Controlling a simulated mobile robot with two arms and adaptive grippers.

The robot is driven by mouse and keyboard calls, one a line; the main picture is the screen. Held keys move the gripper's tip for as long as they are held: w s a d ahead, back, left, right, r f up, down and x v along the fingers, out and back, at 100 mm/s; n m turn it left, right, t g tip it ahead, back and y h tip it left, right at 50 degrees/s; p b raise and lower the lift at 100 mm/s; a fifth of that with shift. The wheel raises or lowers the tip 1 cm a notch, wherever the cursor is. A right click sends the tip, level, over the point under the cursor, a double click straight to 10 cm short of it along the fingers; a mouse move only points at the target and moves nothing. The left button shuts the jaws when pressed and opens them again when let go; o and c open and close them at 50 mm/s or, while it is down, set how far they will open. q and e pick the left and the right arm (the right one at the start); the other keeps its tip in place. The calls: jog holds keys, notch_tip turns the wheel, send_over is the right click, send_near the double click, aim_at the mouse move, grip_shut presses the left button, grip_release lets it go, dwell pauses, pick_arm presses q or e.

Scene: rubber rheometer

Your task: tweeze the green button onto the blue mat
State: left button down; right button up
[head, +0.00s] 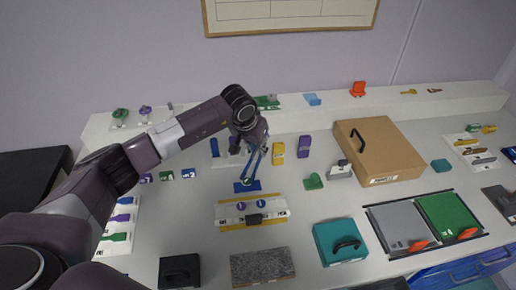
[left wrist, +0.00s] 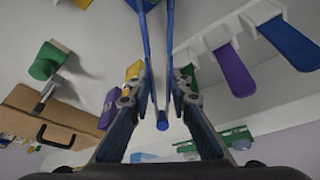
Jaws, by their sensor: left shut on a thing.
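My left gripper (head: 256,138) is shut on a pair of blue tweezers (head: 254,162), which point down to the table. In the left wrist view the tweezers' two blue arms (left wrist: 146,40) run up between my fingers (left wrist: 160,100) and out of the frame; their tips are not seen there. The small blue mat (head: 240,188) lies below the tips in the head view. The green button (head: 247,181) shows at the tips, over the mat. I cannot tell if it is pinched or resting on the mat. My right gripper is not in view.
A cardboard box (head: 385,157), teal box (head: 339,241) and grey slab (head: 262,267) are farther off.

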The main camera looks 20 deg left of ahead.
pick_arm(q)
jog(key=c, duration=2.2)
grip_release()
jog(key=shift+r, duration=0.1)
notch_tip(320, 180, up, 10)
jog(key=p, duration=0.4)
